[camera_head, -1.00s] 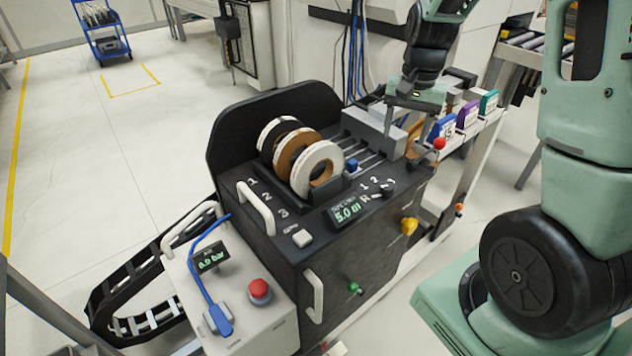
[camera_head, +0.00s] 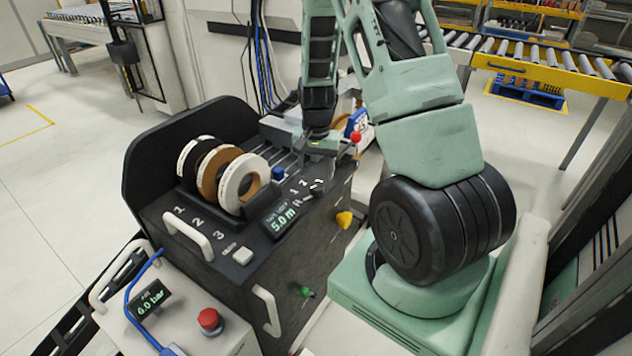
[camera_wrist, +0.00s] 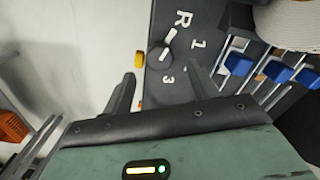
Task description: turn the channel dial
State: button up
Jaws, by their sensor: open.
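The channel dial is a small black knob (camera_wrist: 158,57) with a white pointer, on the dark top panel of the machine. In the head view the dial (camera_head: 317,188) is small, just below my gripper (camera_head: 322,148). In the wrist view my gripper (camera_wrist: 161,82) is open, its two fingers apart on either side of the lower end of the dial. The dial appears ahead of the fingertips; contact cannot be made out.
Three edging rolls (camera_head: 240,183) stand on the panel, left of a blue block (camera_head: 278,173). A display (camera_head: 282,220) reads 5.0 m. A yellow knob (camera_head: 344,220) and a green knob (camera_head: 306,292) project from the front. A red ball knob (camera_head: 355,137) is right of my gripper.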

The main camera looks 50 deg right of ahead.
aim_at(317, 185)
notch_tip(317, 185, down, 5)
dwell(0.3)
jog(key=c, duration=1)
